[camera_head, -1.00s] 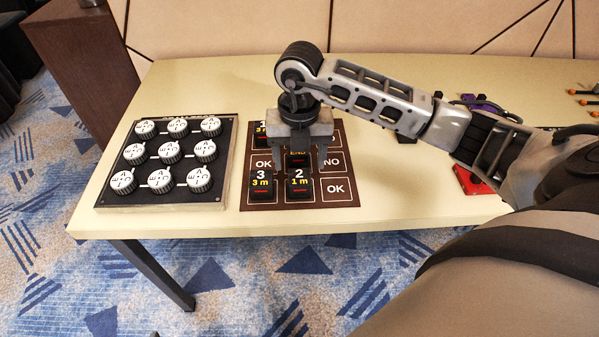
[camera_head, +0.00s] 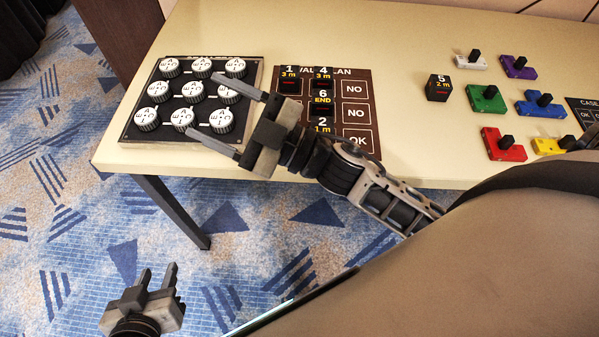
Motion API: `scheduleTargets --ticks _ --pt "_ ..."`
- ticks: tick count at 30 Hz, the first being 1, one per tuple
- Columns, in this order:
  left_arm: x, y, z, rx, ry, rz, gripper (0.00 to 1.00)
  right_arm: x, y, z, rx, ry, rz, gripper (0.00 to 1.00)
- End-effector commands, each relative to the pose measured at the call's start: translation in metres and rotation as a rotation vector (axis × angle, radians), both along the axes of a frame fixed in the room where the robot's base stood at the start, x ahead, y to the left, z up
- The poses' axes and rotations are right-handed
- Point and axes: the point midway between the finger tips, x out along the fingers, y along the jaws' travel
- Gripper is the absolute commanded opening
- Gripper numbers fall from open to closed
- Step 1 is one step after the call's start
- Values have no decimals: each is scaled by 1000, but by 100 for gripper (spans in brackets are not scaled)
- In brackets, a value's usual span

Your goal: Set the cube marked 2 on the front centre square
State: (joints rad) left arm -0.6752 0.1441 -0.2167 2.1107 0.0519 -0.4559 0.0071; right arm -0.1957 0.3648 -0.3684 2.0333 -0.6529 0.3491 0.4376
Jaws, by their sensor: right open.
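The black cube marked 2 (camera_head: 321,124) sits in the front row, centre column of the brown board (camera_head: 376,120). My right arm hides its lower part, and the square under it is not visible. My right gripper (camera_head: 203,104) is open and empty, left of the cube, over the right part of the knob panel. Its wrist covers the board's front left. My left gripper (camera_head: 158,270) is low at the bottom left, in front of the table, with fingers apart and nothing between them.
Cubes marked 1 (camera_head: 288,84), 4 (camera_head: 322,83) and 6 (camera_head: 322,105) are on the board. Cube 5 (camera_head: 438,88) stands on the table to the right, near several coloured blocks with black knobs (camera_head: 488,100). The knob panel (camera_head: 150,92) lies at left.

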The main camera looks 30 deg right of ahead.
Motion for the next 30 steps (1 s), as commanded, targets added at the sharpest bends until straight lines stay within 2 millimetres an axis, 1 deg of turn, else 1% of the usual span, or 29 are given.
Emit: scheduleTargets --ticks 1,2,3,4,6,9,12,15,30 --pt "0 0 0 0 0 0 36 2 -23 -36 72 202 -160 65" --pt "0 0 0 0 0 0 36 0 -36 -59 98 321 -243 65" --pt "0 0 0 1 0 -1 36 -8 -51 -93 117 484 -336 65" --pt "0 0 0 1 0 -1 36 -17 -60 -116 124 594 -389 65" --pt "0 0 0 1 -1 0 36 -41 -70 -156 124 796 -459 65" --pt "0 0 0 1 -1 0 36 -71 -74 -191 117 986 -498 65" --pt "0 0 0 1 -1 0 36 -89 -74 -209 109 1089 -508 65" --pt "0 0 0 1 -1 0 36 -97 -73 -216 107 1133 -509 65" --pt "0 0 0 1 -1 0 36 -97 -73 -216 106 1134 -507 65"
